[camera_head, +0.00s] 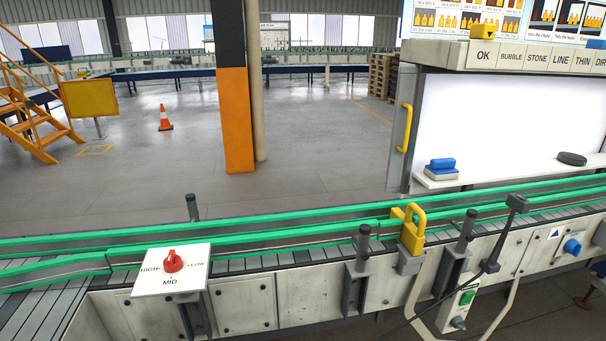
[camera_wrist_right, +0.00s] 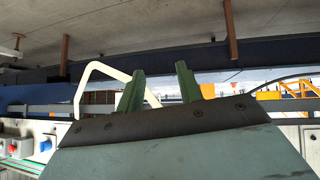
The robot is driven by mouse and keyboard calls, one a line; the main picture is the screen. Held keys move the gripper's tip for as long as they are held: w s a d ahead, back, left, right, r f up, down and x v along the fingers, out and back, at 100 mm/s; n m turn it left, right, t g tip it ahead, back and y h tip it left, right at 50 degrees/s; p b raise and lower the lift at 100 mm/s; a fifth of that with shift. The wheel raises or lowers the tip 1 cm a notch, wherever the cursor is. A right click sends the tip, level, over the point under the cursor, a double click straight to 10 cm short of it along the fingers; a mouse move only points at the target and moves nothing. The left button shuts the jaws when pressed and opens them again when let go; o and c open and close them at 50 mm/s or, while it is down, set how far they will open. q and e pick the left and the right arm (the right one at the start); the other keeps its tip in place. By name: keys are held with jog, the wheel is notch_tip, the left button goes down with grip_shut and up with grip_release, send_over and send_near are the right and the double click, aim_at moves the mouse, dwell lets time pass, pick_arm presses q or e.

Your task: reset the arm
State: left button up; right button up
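My right gripper (camera_wrist_right: 160,78) shows in the right wrist view. Its two dark green fingers stand apart with nothing between them, so it is open and empty. A white bent rail (camera_wrist_right: 90,75) is seen behind and to the left of the fingers; I cannot tell how far away it is. Neither of my arms nor grippers shows in the head view, and my left gripper is in no view.
A conveyor with green guide rails (camera_head: 300,235) crosses the front. On it are a white panel with a red knob (camera_head: 172,261) and a yellow padlock-shaped handle (camera_head: 412,230). A lit white booth (camera_head: 510,125) stands at right, with a blue-handled block (camera_head: 441,168). Open floor lies behind.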

jog(key=s+a+f+g, duration=0.2)
jog(key=s+f, duration=0.4)
jog(key=s, duration=0.5)
jog(key=s+a+f+g, duration=0.3)
jog(key=s+f, duration=0.4)
jog(key=s, duration=0.5)
jog(key=s+a+f+g+b, duration=0.1)
jog(key=s+f, duration=0.5)
jog(key=s, duration=0.6)
jog(key=shift+s+a+f+n+g, duration=0.2)
jog(key=shift+a+f+n+g, duration=0.1)
jog(key=shift+a+g, duration=0.6)
jog(key=shift+w, duration=0.15)
